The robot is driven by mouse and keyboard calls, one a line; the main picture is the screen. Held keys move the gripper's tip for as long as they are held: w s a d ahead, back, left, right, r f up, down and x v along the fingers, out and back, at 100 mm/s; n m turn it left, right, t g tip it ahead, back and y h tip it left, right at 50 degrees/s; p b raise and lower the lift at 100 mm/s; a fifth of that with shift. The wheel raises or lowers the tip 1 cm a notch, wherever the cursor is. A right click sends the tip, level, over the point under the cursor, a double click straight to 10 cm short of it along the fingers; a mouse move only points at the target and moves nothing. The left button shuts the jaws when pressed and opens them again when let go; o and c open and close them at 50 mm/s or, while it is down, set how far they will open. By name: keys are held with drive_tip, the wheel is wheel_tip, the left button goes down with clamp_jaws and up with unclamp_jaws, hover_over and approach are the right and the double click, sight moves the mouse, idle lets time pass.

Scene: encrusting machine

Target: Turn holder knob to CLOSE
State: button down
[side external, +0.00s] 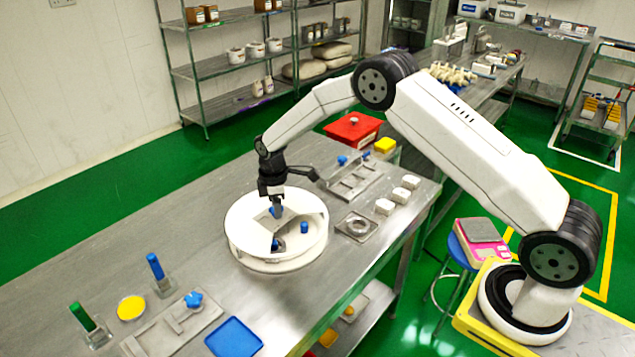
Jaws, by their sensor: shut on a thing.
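My gripper (275,207) points down over the white round machine part (240,240) on the metal table. It is shut on a small blue knob (272,212) at the top of a metal piece inside the round part; the fingers partly hide this knob. Another blue knob (304,228) stands upright to the right in the same part, apart from my gripper. A further blue piece (277,244) shows low inside the opening. No OPEN or CLOSE marking is readable, so the knob's turn position cannot be told.
A metal fixture with a blue knob (342,160) stands behind; white blocks (384,207) and a square metal plate (357,226) lie to the right. In front are a blue star knob (193,298), a blue tray (234,338) and a yellow dish (131,307).

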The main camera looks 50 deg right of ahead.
drive_tip(key=shift+w+r+n, duration=0.1)
drive_tip(key=shift+n, duration=5.4)
drive_tip(key=shift+w+n, duration=0.1)
drive_tip(key=shift+n, duration=5.6)
drive_tip(key=shift+c, duration=0.7)
unclamp_jaws()
